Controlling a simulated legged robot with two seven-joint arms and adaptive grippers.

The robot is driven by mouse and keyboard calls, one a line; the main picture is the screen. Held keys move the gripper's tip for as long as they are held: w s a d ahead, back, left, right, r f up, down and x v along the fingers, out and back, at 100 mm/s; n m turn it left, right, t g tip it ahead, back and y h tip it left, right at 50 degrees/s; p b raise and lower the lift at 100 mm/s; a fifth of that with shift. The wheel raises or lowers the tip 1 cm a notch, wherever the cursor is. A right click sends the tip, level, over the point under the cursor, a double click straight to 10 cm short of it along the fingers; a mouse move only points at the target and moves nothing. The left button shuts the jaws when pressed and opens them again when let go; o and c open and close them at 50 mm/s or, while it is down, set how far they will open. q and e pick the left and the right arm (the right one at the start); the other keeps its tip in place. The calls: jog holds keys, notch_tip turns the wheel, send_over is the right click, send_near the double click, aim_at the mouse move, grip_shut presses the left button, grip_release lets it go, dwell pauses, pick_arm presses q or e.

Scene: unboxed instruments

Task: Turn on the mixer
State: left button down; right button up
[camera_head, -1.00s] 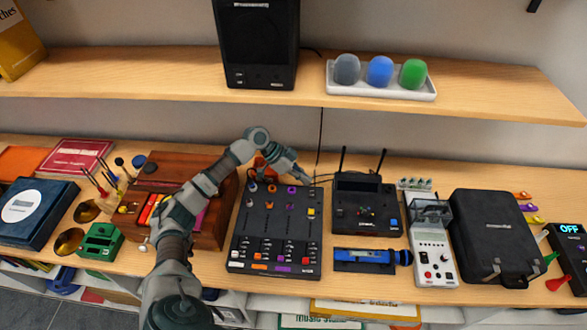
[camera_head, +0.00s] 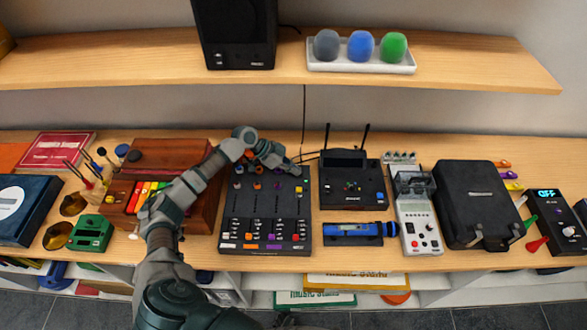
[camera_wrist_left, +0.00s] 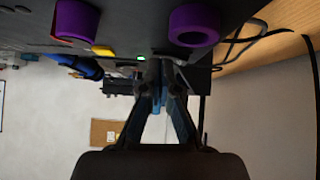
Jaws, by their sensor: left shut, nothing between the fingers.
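The black mixer (camera_head: 265,222) lies on the lower shelf, with colored knobs at its far end and sliders and buttons nearer me. My left gripper (camera_head: 294,169) is at the mixer's far right corner, with its fingers closed and empty. In the left wrist view, the closed fingertips (camera_wrist_left: 161,62) are beside the mixer's dark panel (camera_wrist_left: 140,22). Two purple knobs, a yellow button (camera_wrist_left: 103,50) and a small lit green light (camera_wrist_left: 141,58) show there. I cannot tell whether the fingertips touch the mixer. My right gripper is not in view.
Right of the mixer are a black device with antennas (camera_head: 353,190), a blue microphone (camera_head: 352,230), a grey-white device (camera_head: 418,222) and a black case (camera_head: 477,205). A wooden box (camera_head: 200,215) stands to the left under my arm. The upper shelf (camera_head: 480,55) overhangs the back.

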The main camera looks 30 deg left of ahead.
pick_arm(q)
jog(key=shift+s+f, duration=0.1)
jog(key=shift+f, duration=0.3)
